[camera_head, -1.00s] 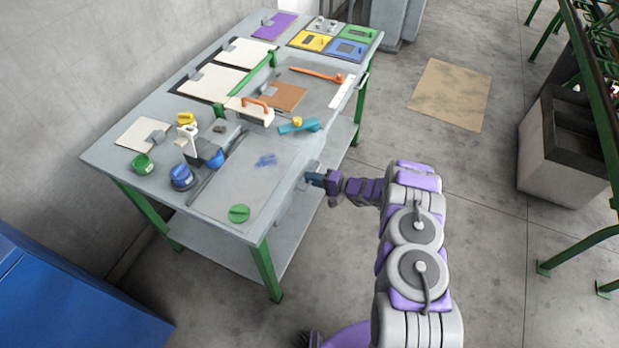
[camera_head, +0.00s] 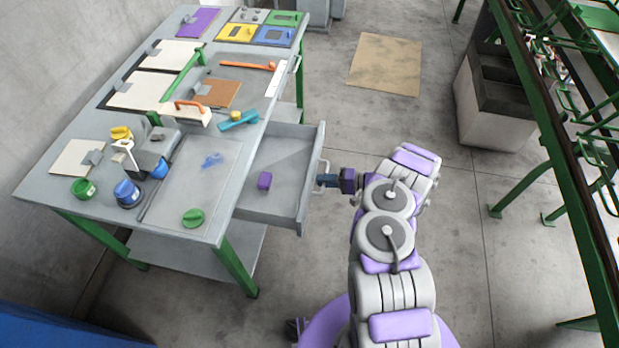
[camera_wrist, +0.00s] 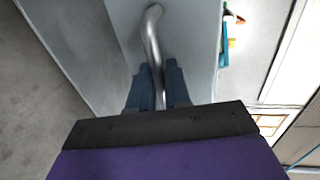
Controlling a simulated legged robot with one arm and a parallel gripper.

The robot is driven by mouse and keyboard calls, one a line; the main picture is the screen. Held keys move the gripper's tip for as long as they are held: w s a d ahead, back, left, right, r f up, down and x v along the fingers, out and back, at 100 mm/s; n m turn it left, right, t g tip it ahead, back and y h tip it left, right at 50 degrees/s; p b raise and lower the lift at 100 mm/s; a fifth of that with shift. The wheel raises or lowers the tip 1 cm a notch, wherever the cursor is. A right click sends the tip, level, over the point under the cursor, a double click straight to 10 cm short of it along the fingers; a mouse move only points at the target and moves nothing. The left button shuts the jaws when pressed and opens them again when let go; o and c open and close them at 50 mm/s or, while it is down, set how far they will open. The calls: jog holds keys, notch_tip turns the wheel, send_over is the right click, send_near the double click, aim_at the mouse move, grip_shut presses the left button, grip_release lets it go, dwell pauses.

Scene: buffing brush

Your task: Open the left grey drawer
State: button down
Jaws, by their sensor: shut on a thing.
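The grey drawer (camera_head: 280,172) stands pulled well out from the right side of the workbench in the head view. A purple block (camera_head: 264,180) lies inside it. My gripper (camera_head: 324,181) is at the outer face of the drawer front, on its metal handle (camera_head: 322,168). In the wrist view the curved metal handle (camera_wrist: 152,40) runs down between the two blue fingers of my gripper (camera_wrist: 158,88), which are shut on it. The drawer front (camera_wrist: 185,30) fills the area behind the handle.
The workbench top (camera_head: 225,160) holds a green round lid (camera_head: 193,218), a blue jar (camera_head: 127,193), clipboards and coloured trays. A cardboard sheet (camera_head: 386,63) lies on the floor. Green metal racks (camera_head: 535,90) stand at the right. Open floor surrounds my arm.

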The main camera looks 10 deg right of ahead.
jog(key=shift+s+d+f, duration=0.15)
jog(key=shift+s+d, duration=0.2)
jog(key=shift+d, duration=0.25)
jog(key=shift+s+d+f, duration=0.1)
jog(key=shift+s+d, duration=0.2)
jog(key=shift+d, duration=0.3)
jog(key=shift+a, duration=0.15)
jog(key=c, duration=1.3)
grip_release()
jog(key=shift+w, duration=0.1)
jog(key=shift+c, duration=0.2)
jog(key=shift+r, duration=0.15)
jog(key=p+v, duration=0.2)
jog(key=v, duration=1.5)
jog(key=shift+d, duration=0.3)
jog(key=shift+w, duration=0.1)
